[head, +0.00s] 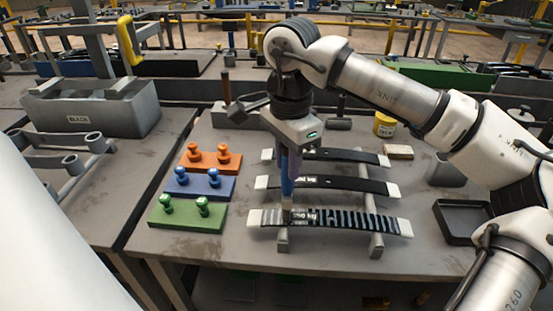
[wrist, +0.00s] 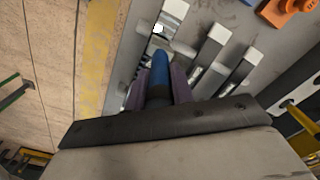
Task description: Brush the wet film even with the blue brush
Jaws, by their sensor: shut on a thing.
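My gripper (head: 291,168) is shut on the blue brush (head: 287,188), which points down in the head view. In the wrist view the brush (wrist: 160,72) sits between my purple-grey fingers (wrist: 163,92). The brush's lower end is at the left part of the front leaf spring (head: 355,220); I cannot tell whether it touches. This spring has light and dark bands across its right half, fainter bands at its left end and a label near the middle. Two darker springs, the middle one (head: 345,184) and the back one (head: 345,156), lie behind it on the rack.
Orange (head: 209,161), blue (head: 212,187) and green (head: 187,214) blocks with knobs stand left of the rack. A black tray (head: 462,238) lies right. A yellow tin (head: 384,125) and a tan block (head: 398,151) are behind. A grey tank (head: 93,117) stands far left.

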